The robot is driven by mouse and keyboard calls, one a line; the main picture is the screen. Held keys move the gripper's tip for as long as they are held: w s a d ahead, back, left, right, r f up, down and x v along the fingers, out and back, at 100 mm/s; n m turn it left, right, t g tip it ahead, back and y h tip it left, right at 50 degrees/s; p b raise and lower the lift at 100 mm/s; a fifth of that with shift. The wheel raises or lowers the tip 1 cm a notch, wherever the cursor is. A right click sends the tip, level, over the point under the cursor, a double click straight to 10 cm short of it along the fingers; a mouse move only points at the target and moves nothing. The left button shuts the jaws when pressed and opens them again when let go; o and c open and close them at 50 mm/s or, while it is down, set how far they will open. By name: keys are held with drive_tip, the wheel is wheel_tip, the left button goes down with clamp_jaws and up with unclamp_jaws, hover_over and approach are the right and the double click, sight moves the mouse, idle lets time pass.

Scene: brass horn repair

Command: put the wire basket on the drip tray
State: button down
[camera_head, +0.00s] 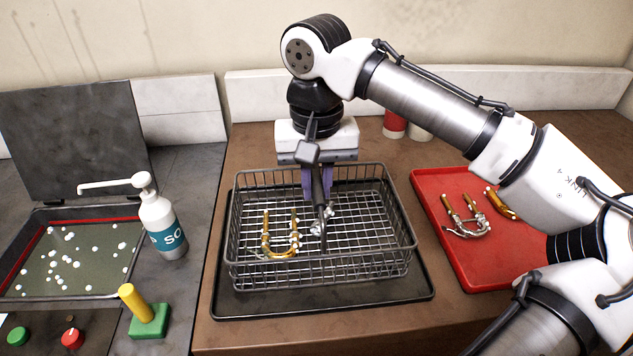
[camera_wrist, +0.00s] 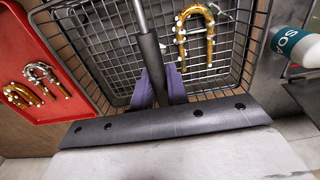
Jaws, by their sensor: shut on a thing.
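The wire basket (camera_head: 320,272) is a grey mesh box over the black drip tray (camera_head: 322,303). The tray's rim shows around it, widest at the front. I cannot tell whether the basket rests on the tray or hangs slightly above it. My gripper (camera_head: 318,190) points down over the basket, its purple fingers shut on the basket's dark handle grip. The wrist view shows that grip (camera_wrist: 152,58) between the fingers, with the basket mesh (camera_wrist: 90,50) beyond. A U-shaped brass tube (camera_head: 280,250) lies in the basket. A silvery piece beside it is partly hidden by the handle.
A red tray (camera_head: 440,225) with brass tubes stands close on the right. A soap bottle (camera_head: 163,228), a green block with a yellow peg (camera_head: 148,320) and an open-lidded basin (camera_head: 75,265) are on the left. Red and white canisters (camera_head: 394,125) stand behind.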

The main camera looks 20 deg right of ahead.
drive_tip(key=shift+f, duration=0.15)
drive_tip(key=c, duration=1.4)
unclamp_jaws()
wheel_tip(320, 180, up, 12)
drive_tip(key=p, duration=0.5)
drive_tip(key=shift+r, duration=0.2)
